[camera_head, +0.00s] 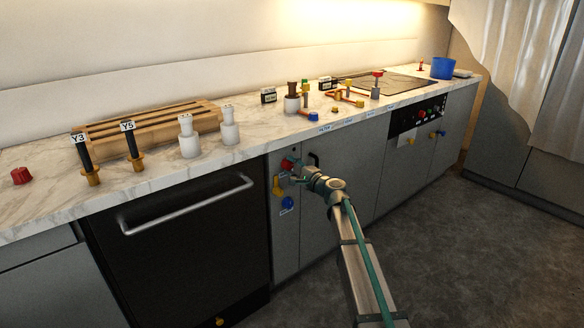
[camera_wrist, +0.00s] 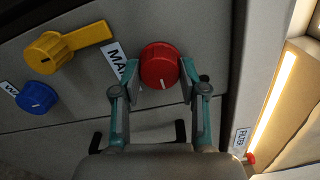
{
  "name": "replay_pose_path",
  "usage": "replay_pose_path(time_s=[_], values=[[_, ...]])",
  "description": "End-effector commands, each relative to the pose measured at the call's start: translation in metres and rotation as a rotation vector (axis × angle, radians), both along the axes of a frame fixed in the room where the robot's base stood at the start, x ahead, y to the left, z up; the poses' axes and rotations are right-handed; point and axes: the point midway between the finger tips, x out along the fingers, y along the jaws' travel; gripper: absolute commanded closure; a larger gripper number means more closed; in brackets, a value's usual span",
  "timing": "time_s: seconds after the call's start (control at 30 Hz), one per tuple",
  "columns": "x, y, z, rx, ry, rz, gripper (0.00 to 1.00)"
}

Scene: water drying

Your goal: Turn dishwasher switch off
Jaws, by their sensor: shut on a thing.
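A red knob (camera_wrist: 159,64) with a label starting "MA" sits on the grey cabinet panel. In the head view the red knob (camera_head: 287,163) is right of the black dishwasher front (camera_head: 190,250). My gripper (camera_wrist: 160,82) has its two teal fingers on either side of the red knob, closed on it. It also shows in the head view (camera_head: 294,172), at the panel. A yellow lever knob (camera_wrist: 48,52) and a blue knob (camera_wrist: 37,97) sit beside the red one. The blue knob's label is partly hidden, with only "W" readable. No knob is clearly labelled as the dishwasher switch.
A silver handle (camera_head: 187,205) crosses the dishwasher front. The marble counter (camera_head: 150,185) above holds a wooden rack (camera_head: 150,128), two white bottle-like pieces (camera_head: 188,137) and several fittings. A black control panel (camera_head: 418,113) is farther right. The floor (camera_head: 450,240) is clear.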

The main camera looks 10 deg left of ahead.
Motion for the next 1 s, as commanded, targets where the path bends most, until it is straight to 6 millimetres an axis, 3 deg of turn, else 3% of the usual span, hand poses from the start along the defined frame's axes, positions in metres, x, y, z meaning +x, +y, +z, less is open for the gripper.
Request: replay_pose_path(time_s=[0.23,0.27,0.4,0.77,1.0], values=[[0.000,0.000,0.000,0.002,0.002,0.000,0.92],[0.000,0.000,0.000,0.002,0.002,0.000,0.56],[0.000,0.000,0.000,0.001,0.001,0.000,0.33],[-0.002,-0.002,0.000,0.001,0.001,0.000,0.32],[-0.023,-0.020,0.000,0.001,0.000,-0.001,0.32]])
